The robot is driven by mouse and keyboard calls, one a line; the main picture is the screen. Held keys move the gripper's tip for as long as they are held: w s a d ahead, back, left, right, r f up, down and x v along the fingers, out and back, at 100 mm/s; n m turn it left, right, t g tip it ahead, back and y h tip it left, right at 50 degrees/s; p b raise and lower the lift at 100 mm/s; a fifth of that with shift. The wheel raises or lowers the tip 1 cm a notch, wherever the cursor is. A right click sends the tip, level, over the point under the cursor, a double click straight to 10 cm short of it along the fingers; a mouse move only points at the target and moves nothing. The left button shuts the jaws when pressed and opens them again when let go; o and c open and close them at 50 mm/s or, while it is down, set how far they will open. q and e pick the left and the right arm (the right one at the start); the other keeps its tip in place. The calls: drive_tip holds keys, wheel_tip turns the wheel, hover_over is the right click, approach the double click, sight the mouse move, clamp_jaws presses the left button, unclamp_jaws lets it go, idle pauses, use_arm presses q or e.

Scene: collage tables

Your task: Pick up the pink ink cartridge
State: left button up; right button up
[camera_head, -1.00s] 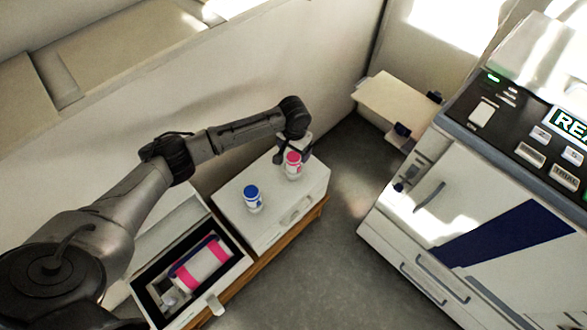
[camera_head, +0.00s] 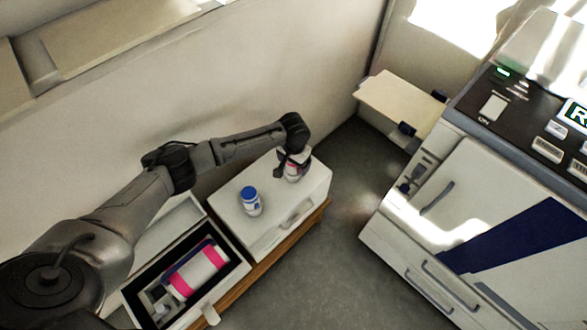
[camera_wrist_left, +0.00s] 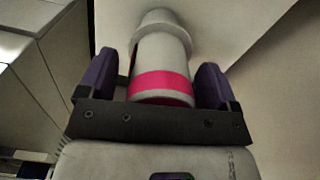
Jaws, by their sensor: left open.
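The pink ink cartridge (camera_head: 298,177) is a small white bottle with a pink top, standing on the right end of the white cabinet top. My left gripper (camera_head: 290,169) is at it, covering much of its pink part in the head view. In the left wrist view, the cartridge's pink band (camera_wrist_left: 161,84) lies between the two purple fingers of my left gripper (camera_wrist_left: 160,85). The jaws are open, with a narrow gap visible at the band's right side. My right gripper is not in view.
A blue-capped white bottle (camera_head: 250,202) stands to the left on the same cabinet (camera_head: 282,223). An open tray (camera_head: 236,277) at lower left holds a white cylinder with pink bands (camera_head: 195,268). A large printer (camera_head: 480,195) stands at right, with open floor between.

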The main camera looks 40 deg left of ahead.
use_arm(q)
drive_tip(key=shift+r, duration=0.1)
drive_tip(key=shift+c, duration=0.4)
drive_tip(key=c, duration=0.9)
drive_tip(key=shift+c, duration=0.5)
drive_tip(key=shift+r, duration=0.1)
